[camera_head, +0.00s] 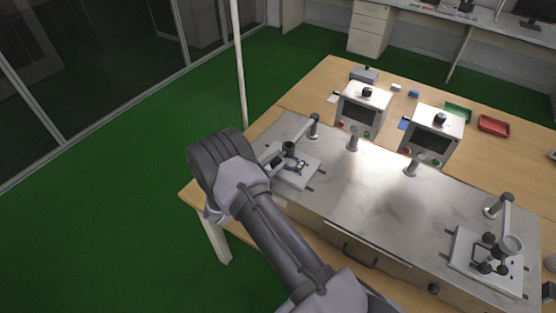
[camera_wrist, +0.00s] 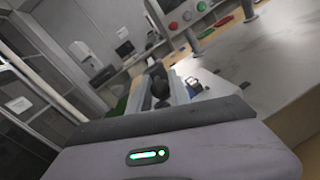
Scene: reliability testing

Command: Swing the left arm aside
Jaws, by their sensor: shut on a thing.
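The left arm (camera_head: 292,148) is a grey swing arm on an upright post at the left end of the metal bench top. It reaches from the post down and left over a white fixture plate (camera_head: 300,178) with a small blue-marked part on it. My gripper shows in the wrist view as dark tips (camera_wrist: 158,85) beyond its grey housing, at the left fixture. It is shut on the left arm. In the head view my wrist hides the fingers and the arm's near end, so the exact contact is hidden.
A right fixture (camera_head: 488,262) with its own swing arm stands at the bench's right end. Two control boxes (camera_head: 362,108) (camera_head: 432,132) stand behind, with short posts before them. A green tray (camera_head: 457,112) and red tray (camera_head: 493,125) lie farther back. Green floor is open at left.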

